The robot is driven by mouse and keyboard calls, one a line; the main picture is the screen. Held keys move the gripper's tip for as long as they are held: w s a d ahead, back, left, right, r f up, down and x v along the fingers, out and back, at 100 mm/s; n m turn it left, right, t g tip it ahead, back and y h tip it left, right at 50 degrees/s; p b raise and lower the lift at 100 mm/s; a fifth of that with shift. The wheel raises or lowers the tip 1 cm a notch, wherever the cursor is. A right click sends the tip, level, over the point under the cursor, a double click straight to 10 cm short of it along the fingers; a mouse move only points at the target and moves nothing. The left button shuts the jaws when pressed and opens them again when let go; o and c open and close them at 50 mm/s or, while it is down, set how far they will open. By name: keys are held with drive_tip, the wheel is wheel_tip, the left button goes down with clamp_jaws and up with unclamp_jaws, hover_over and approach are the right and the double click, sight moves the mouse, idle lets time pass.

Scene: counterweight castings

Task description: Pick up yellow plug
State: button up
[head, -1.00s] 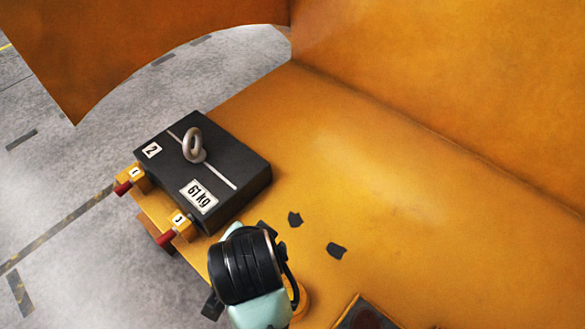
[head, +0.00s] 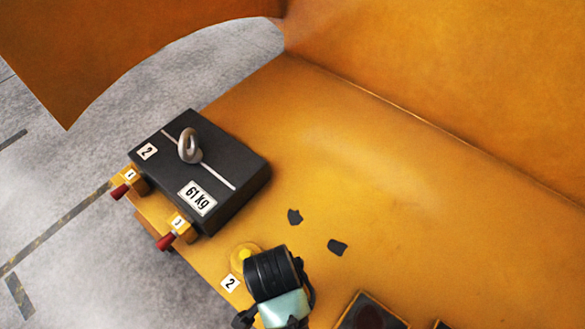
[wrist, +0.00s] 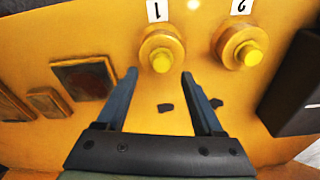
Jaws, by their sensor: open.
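Two yellow plugs sit in round yellow collars on the orange surface. In the wrist view, the plug by label 1 (wrist: 160,61) lies just beyond and between my fingertips. The plug by label 2 (wrist: 249,55) is to the right, outside the fingers. The head view also shows the plug by label 2 (head: 244,254), left of my arm's end; the other plug is hidden there. My gripper (wrist: 159,74) is open and empty, its fingers apart on either side of the line to the first plug.
A black 61 kg casting (head: 222,175) with a metal eye (head: 189,146) stands left of centre in the head view. Two red-tipped pins (head: 121,190) (head: 167,241) are at its edge. Dark flakes (head: 337,247) lie on the orange surface. A dark framed plate (wrist: 84,79) is left in the wrist view.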

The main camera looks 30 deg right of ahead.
drive_tip(key=shift+w+d+f+p, duration=0.15)
drive_tip(key=shift+f+p, duration=0.2)
drive_tip(key=shift+f, duration=0.9)
drive_tip(key=shift+d+f+p, duration=0.15)
drive_tip(key=shift+f+p, duration=0.15)
drive_tip(key=shift+f, duration=0.9)
clamp_jaws()
